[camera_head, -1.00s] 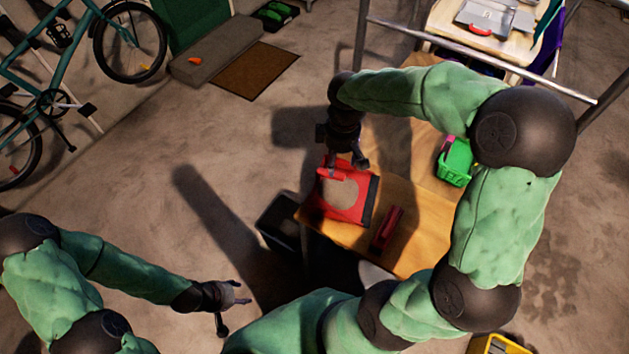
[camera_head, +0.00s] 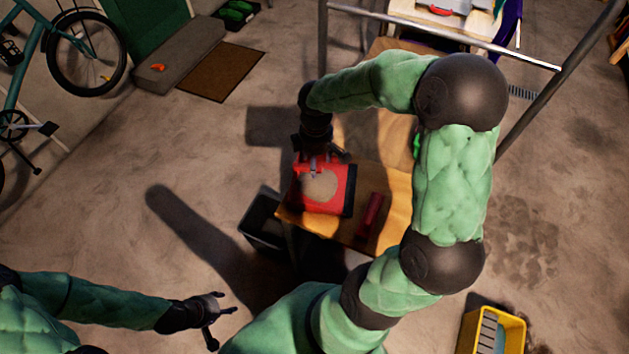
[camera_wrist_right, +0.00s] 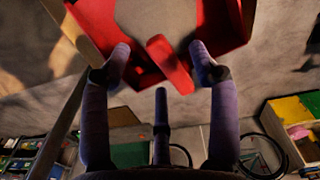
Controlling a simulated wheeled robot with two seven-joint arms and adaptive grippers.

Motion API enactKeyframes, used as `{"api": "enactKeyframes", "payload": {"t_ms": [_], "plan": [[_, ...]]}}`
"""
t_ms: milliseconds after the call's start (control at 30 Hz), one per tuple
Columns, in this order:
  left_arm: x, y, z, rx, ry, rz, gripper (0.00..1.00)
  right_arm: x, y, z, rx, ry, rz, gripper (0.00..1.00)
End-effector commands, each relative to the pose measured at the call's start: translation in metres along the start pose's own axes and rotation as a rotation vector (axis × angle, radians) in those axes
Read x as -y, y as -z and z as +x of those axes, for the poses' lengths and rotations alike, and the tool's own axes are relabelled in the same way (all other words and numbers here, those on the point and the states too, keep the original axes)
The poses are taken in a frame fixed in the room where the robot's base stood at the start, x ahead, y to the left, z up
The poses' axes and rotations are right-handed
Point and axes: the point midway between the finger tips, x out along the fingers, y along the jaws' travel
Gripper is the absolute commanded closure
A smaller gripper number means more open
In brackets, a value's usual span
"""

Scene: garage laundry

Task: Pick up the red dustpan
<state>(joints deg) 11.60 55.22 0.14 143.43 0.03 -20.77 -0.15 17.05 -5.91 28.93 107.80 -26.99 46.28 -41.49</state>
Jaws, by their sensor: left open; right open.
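The red dustpan (camera_head: 330,205) lies on the wooden bench top (camera_head: 398,205), with a beige patch in its pan and a dark edge on its right. The fingers stand apart on either side of the handle, with gaps showing. In the head view my right gripper (camera_head: 320,160) is over the dustpan's handle end; contact cannot be told. My left gripper (camera_head: 222,306) is open and empty, low at the left, away from the bench.
A dark red object (camera_head: 371,214) lies on the bench right of the dustpan. A black bin (camera_head: 262,225) stands beside the bench. A green item (camera_head: 416,146) is mostly hidden by my right arm. A yellow container (camera_head: 497,325) stands at lower right. A metal frame (camera_head: 445,32) crosses behind.

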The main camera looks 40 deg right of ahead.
Motion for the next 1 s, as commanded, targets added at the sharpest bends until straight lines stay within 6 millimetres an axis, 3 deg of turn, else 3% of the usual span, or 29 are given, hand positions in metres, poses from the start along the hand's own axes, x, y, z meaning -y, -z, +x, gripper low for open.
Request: {"api": "enactKeyframes", "payload": {"t_ms": [233, 500, 567, 733, 1000], "plan": [[0.005, 0.001, 0.015, 0.0, 0.0, 0.0, 0.46, -0.001, 0.002, 0.038, 0.002, 0.004, 0.0, 0.39], [0.005, 0.001, 0.015, 0.0, 0.0, 0.0, 0.46, -0.002, 0.002, 0.041, -0.001, 0.001, 0.0, 0.39], [0.005, 0.001, 0.015, 0.0, 0.0, 0.0, 0.46, -0.002, 0.002, 0.041, -0.001, 0.001, 0.0, 0.51], [0.005, 0.001, 0.015, 0.0, 0.0, 0.0, 0.46, -0.002, 0.002, 0.041, 0.0, 0.001, 0.0, 0.98], [0.005, 0.001, 0.015, 0.0, 0.0, 0.0, 0.46, -0.002, 0.003, 0.041, -0.001, 0.001, 0.0, 1.0]]}}
